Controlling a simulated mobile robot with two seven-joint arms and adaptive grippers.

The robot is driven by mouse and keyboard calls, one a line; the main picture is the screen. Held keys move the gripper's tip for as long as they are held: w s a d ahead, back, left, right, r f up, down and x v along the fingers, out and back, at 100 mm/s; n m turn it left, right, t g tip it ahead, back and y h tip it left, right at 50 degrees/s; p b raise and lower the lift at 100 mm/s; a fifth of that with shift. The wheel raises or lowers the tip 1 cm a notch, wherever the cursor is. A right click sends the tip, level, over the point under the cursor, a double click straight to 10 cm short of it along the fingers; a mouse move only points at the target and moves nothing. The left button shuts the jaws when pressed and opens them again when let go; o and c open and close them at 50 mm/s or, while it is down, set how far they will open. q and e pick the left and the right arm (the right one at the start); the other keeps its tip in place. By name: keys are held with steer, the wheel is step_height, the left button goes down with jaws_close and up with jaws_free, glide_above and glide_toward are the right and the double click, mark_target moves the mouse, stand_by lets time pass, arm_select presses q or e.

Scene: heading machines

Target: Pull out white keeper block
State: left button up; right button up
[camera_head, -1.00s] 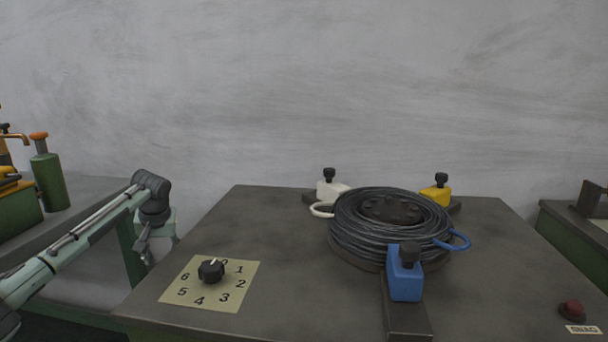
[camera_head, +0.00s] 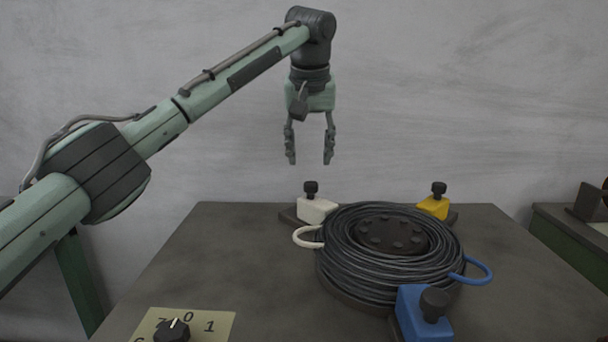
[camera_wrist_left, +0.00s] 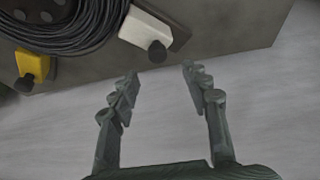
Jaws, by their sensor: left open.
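The white keeper block (camera_head: 316,209), with a black knob on top and a white loop at its side, stands at the back left of the black wire coil (camera_head: 350,262). It also shows in the left wrist view (camera_wrist_left: 145,28), at the top middle. My left gripper (camera_head: 310,160) is open and empty, pointing down in the air above and slightly behind the white block. In the left wrist view its two fingers (camera_wrist_left: 158,75) are spread, with bare wall between them. My right gripper is not in view.
A yellow block (camera_head: 434,206) stands behind the coil at right, and a blue block (camera_head: 412,312) with a blue loop stands in front. A numbered dial (camera_head: 172,331) is at the front left.

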mark_target(311, 183)
arm_select(q)
steer(key=x, duration=0.6)
steer(key=shift+d+f, duration=0.15)
steer(key=shift+f, duration=0.2)
steer(key=shift+w+f, duration=0.1)
steer(key=shift+f, duration=0.1)
steer(key=c, duration=0.4)
jaws_close()
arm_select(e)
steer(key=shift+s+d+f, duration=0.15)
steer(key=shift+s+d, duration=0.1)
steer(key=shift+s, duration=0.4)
